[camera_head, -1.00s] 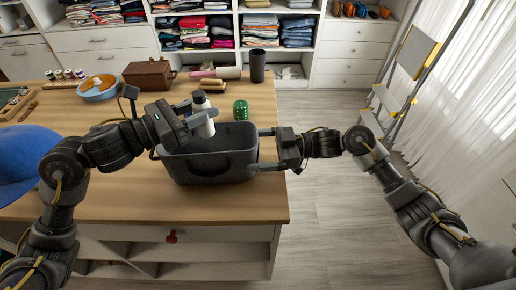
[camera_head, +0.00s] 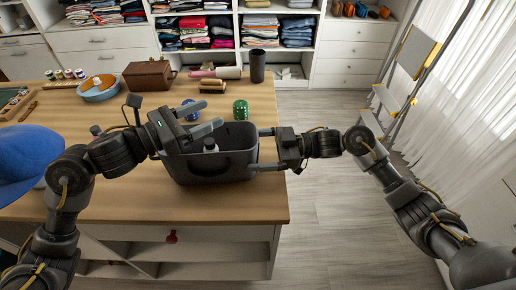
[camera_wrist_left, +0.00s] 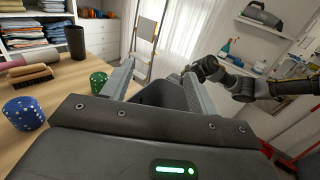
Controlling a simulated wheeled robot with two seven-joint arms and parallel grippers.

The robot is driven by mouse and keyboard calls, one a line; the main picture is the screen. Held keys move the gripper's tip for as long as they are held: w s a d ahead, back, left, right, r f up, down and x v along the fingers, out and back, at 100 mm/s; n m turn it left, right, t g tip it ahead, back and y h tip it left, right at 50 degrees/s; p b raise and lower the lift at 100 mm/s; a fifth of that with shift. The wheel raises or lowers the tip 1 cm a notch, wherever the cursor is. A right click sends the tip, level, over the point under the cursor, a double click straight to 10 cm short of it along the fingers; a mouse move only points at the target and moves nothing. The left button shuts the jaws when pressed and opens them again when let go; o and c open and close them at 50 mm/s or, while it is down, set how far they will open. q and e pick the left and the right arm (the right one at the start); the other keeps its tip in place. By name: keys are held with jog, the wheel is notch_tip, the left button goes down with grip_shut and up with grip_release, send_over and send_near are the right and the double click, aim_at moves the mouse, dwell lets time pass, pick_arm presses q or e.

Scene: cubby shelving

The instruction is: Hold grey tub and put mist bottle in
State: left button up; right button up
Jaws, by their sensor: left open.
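The grey tub (camera_head: 208,169) stands upright near the table's right edge. The mist bottle (camera_head: 211,146) is inside it; only its pale upper part shows above the front rim, and the rest is hidden. My left gripper (camera_head: 214,128) is open over the tub, its fingers apart and empty above the bottle. In the left wrist view its fingers (camera_wrist_left: 155,84) are spread over the dark tub, and the bottle is hidden. My right gripper (camera_head: 259,150) is at the tub's right end, with one finger at the back and one at the front.
A green die (camera_head: 240,110) and a blue die (camera_head: 190,111) lie behind the tub. A dark cup (camera_head: 257,66), brushes (camera_head: 212,87) and a brown box (camera_head: 149,75) stand farther back. A blue cap (camera_head: 25,155) is at the left.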

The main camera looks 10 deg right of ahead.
pick_arm(q)
jog(key=v, duration=1.2)
pick_arm(e)
jog(key=o, duration=0.7)
jog(key=d, duration=1.2)
